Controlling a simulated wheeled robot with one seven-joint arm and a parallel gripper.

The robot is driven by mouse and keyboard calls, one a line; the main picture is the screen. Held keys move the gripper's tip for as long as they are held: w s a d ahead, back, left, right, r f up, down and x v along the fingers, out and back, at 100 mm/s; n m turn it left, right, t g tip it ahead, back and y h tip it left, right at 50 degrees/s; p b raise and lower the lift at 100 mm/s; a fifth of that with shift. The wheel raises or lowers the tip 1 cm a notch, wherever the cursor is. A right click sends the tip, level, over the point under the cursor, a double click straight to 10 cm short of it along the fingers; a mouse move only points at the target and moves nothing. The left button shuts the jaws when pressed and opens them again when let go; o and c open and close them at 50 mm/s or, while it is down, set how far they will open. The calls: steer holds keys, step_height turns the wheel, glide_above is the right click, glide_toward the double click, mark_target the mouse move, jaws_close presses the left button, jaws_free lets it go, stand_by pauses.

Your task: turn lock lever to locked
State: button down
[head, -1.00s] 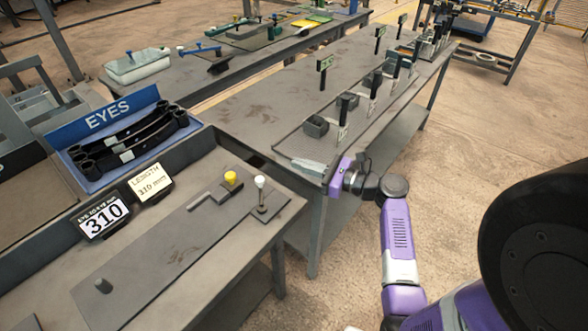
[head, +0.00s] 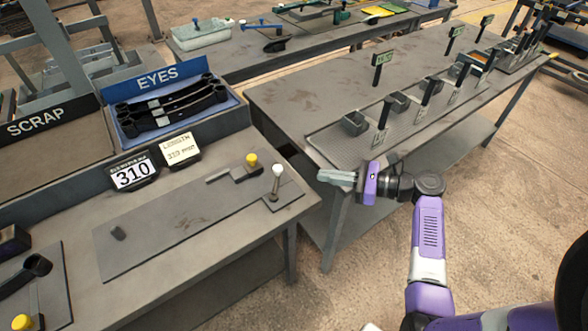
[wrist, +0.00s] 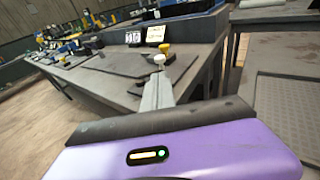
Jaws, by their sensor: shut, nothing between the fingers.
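The lever with a white knob (head: 278,170) stands upright on a small plate at the right end of the near bench. I take it to be the lock lever; no label on it is readable. My gripper (head: 322,175) is shut and empty, off the bench's right edge. It is to the right of the white knob and apart from it. In the wrist view the closed fingers (wrist: 158,92) point toward the white knob (wrist: 159,59), which shows just beyond the tips. A yellow knob (head: 251,159) sits on a dark block with a flat bar, left of the lever.
A second bench (head: 290,95) with a grey tray lies behind my gripper. Open floor is at right.

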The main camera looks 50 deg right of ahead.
mark_target(276, 180)
steer(key=p+x, duration=0.1)
steer(key=x, duration=0.9)
steer(key=shift+w, duration=0.1)
steer(key=shift+w+d+n+g+y, duration=0.1)
steer(key=shift+w+n+g+y, duration=0.3)
steer(key=shift+w+n+y, duration=0.4)
steer(key=shift+w+n+g+y+b, duration=0.2)
steer(key=shift+n+g+y+b, duration=0.15)
steer(key=shift+n+g+y, duration=0.65)
steer(key=shift+s+t, duration=0.1)
steer(key=shift+t, duration=0.2)
